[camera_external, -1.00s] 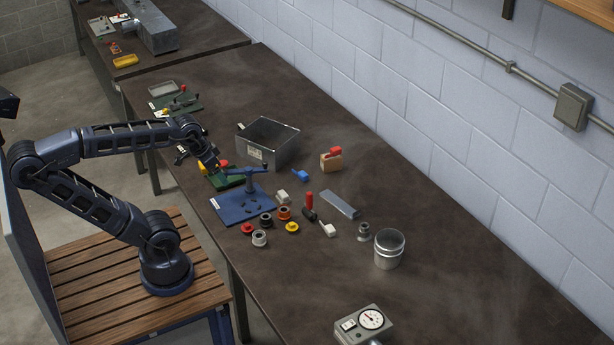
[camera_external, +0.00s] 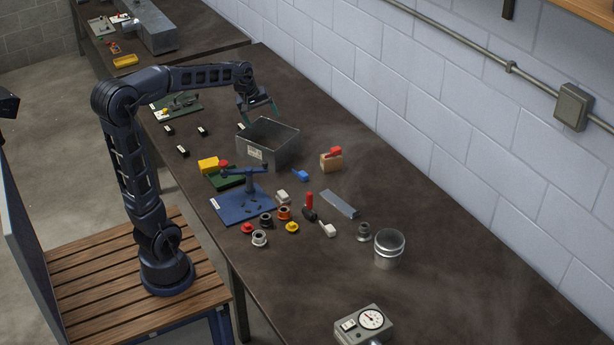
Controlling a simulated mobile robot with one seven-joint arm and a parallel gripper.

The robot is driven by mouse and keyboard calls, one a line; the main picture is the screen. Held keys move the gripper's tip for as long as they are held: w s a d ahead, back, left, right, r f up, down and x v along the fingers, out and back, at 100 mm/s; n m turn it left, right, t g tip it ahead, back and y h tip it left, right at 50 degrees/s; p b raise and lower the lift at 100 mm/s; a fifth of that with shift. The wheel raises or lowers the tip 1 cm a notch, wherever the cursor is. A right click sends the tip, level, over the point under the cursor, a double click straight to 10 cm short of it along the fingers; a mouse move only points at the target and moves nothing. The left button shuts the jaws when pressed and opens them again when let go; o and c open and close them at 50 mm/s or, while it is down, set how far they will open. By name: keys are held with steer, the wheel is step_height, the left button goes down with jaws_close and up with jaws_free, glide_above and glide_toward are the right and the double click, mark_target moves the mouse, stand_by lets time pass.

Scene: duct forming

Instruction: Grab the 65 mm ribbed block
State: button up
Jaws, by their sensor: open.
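I cannot tell for certain which thing is the 65 mm ribbed block; no size marking is readable. Small black blocks with pale ends lie left of the metal bin: one at the far left (camera_external: 168,130), one to its right (camera_external: 202,131), one nearer (camera_external: 183,151). Ribs on them are too small to make out. My gripper (camera_external: 262,112) is open, with greenish fingers pointing down, above the far side of the open metal bin (camera_external: 283,153). It appears empty and apart from the blocks.
A yellow block (camera_external: 208,165) stands by a green plate (camera_external: 229,182). A blue plate (camera_external: 228,208) carries a post with an arm. Several coloured spools, a red-handled tool (camera_external: 309,203) and a metal cup (camera_external: 389,250) lie nearer.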

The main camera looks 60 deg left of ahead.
steer(key=w+a+f+n, duration=0.2)
steer(key=w+a+n, duration=0.1)
steer(key=w+a, duration=0.3)
steer(key=w+a+f+n, duration=0.2)
steer(key=w+a+n, duration=0.1)
steer(key=a, duration=0.5)
steer(key=n, duration=1.7)
glide_above(243, 126)
steer(key=s, duration=0.4)
step_height(243, 126, down, 26)
steer(key=shift+x, duration=5.05)
steer(key=c, duration=1.3)
steer(key=shift+a, duration=0.1)
